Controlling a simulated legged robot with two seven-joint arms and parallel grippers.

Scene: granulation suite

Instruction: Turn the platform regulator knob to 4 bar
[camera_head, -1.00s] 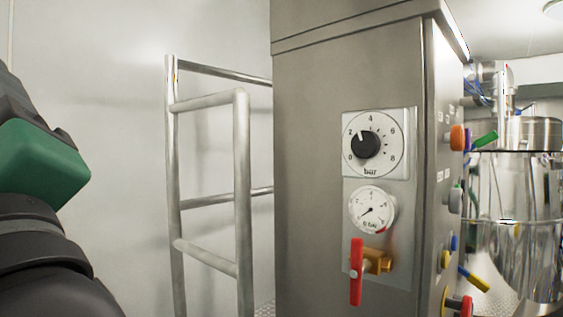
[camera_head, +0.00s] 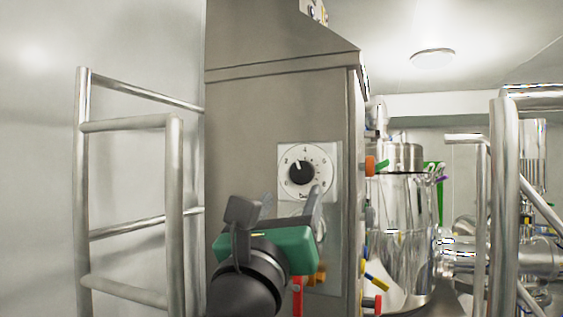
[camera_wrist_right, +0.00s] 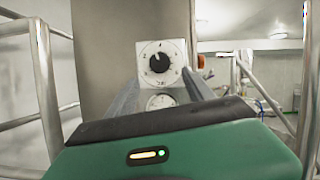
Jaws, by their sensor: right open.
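The regulator knob (camera_head: 301,172) is a black dial on a white square plate marked in bar, on the steel cabinet's front. Its white pointer leans up and left, between 2 and 4. The knob also shows in the right wrist view (camera_wrist_right: 159,63), ahead of the fingers. My right gripper (camera_head: 291,198) is open and empty, just below the knob in the head view, apart from it. In the wrist view its two fingers flank the small pressure gauge (camera_wrist_right: 160,101). My left gripper is not in view.
A red valve handle (camera_head: 297,298) is partly hidden below my gripper. Coloured buttons, including an orange one (camera_head: 370,166), line the cabinet's right side. Steel rails (camera_head: 175,215) stand at left. A steel vessel (camera_head: 400,230) and pipes stand at right.

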